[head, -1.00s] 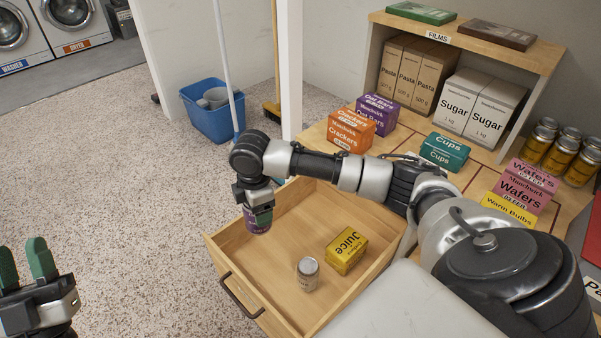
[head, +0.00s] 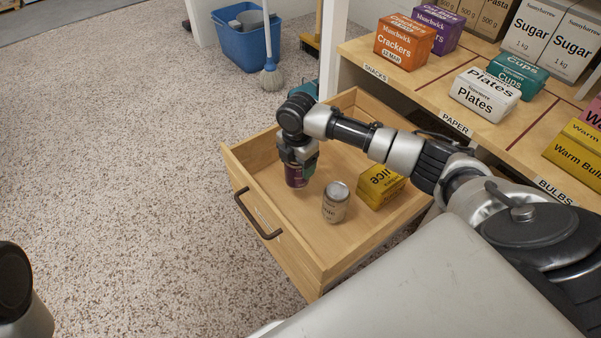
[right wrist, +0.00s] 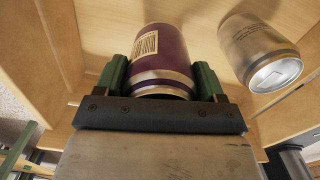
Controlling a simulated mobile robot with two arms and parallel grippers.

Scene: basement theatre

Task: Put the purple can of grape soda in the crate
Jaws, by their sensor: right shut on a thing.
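The purple can (head: 296,177) is in my right gripper (head: 299,168), inside or just over the open wooden drawer (head: 278,255). In the right wrist view the purple can (right wrist: 160,52) sits between the green fingers of the right gripper (right wrist: 162,78), with a barcode label showing. I cannot tell whether it touches the drawer floor. My left gripper is out of view; only a dark part of my left arm shows at the lower left. No crate shows in the head view.
A beige can (head: 336,203), also in the right wrist view (right wrist: 262,50), and a yellow juice box (head: 380,187) stand in the drawer. Crackers (head: 404,43), plates (head: 485,94) and other boxes stand on the shelf above. A blue bucket (head: 246,45) and mop are on the floor, which is clear at left.

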